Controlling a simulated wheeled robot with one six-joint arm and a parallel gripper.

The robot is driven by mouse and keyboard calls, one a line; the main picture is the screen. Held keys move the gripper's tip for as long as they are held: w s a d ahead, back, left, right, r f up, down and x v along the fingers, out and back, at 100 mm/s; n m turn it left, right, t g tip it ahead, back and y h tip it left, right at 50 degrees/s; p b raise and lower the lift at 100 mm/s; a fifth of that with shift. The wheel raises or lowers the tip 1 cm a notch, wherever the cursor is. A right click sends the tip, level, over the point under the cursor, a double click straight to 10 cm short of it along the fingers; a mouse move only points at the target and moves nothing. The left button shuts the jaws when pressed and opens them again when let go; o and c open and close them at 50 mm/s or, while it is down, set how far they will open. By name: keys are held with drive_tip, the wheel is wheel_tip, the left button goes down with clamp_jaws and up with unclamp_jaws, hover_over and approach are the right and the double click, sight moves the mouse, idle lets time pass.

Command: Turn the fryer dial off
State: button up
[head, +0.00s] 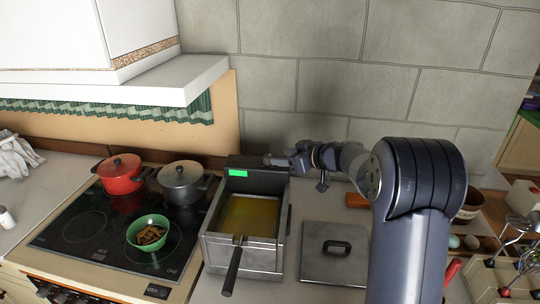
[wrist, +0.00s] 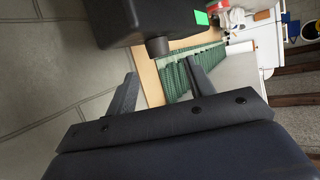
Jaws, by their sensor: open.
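The fryer (head: 245,252) stands on the counter, a metal box with yellow oil inside and a black-handled basket. Its dark control head (head: 258,178) at the back has a lit green display (head: 238,173). In the wrist view the control head (wrist: 150,18) fills the top, and a short grey dial (wrist: 158,47) sticks out of its side toward my gripper. My gripper (wrist: 160,78) is open and empty, its fingers on either side of the dial's line but apparently short of it. In the head view my gripper (head: 270,160) is beside the control head; the dial is hidden there.
A stove (head: 85,250) with a red pot (head: 120,175), a grey pot (head: 181,183) and a green bowl (head: 150,232) lies left of the fryer. A metal lid (head: 333,262) lies to its right. The stone wall (head: 330,90) stands close behind.

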sight(269, 156)
drive_tip(key=p+x, duration=0.1)
drive_tip(key=x, duration=0.6)
drive_tip(key=shift+w+a, duration=0.15)
drive_tip(key=shift+a, duration=0.05)
drive_tip(key=shift+c, duration=0.3)
drive_tip(key=c, duration=0.9)
